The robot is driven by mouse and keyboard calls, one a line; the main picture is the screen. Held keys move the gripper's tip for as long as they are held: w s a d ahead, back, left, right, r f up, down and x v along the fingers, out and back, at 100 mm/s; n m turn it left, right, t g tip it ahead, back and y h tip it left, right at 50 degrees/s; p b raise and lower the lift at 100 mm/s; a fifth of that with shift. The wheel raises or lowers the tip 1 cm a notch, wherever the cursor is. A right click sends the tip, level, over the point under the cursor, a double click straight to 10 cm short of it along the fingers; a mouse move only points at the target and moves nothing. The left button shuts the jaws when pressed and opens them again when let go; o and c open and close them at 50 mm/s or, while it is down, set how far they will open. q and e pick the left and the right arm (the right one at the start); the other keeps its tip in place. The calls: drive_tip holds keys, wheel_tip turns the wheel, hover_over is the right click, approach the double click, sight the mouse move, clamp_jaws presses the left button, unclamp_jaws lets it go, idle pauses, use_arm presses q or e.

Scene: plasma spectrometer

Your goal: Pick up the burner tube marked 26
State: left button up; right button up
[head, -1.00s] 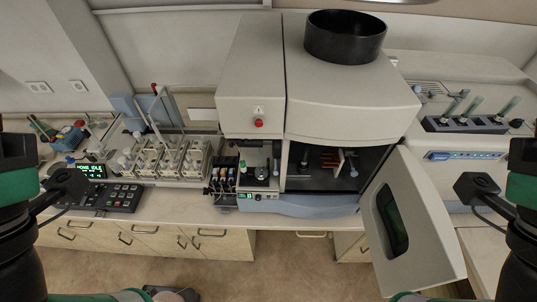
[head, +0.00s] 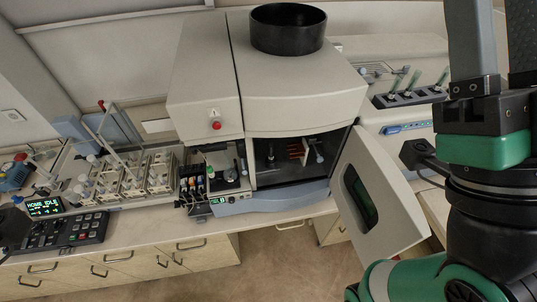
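Several greenish glass tubes (head: 413,81) stand tilted in a dark rack (head: 410,98) on top of the white unit at the right. They are likely the burner tubes, but the number 26 cannot be read on any of them. My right gripper (head: 497,40) is raised at the right edge, pointing up, in front of and to the right of the rack. Its two grey fingers are apart with nothing seen between them; their tips are cut off by the top edge. My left gripper is out of view; only a dark part of my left arm shows at the left edge.
The spectrometer (head: 300,85) stands in the middle, its door (head: 380,195) swung open towards me near my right arm. Sample racks (head: 130,178) and a control panel (head: 55,232) stand at the left. A strip of bench front is clear.

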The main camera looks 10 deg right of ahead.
idle(0.4)
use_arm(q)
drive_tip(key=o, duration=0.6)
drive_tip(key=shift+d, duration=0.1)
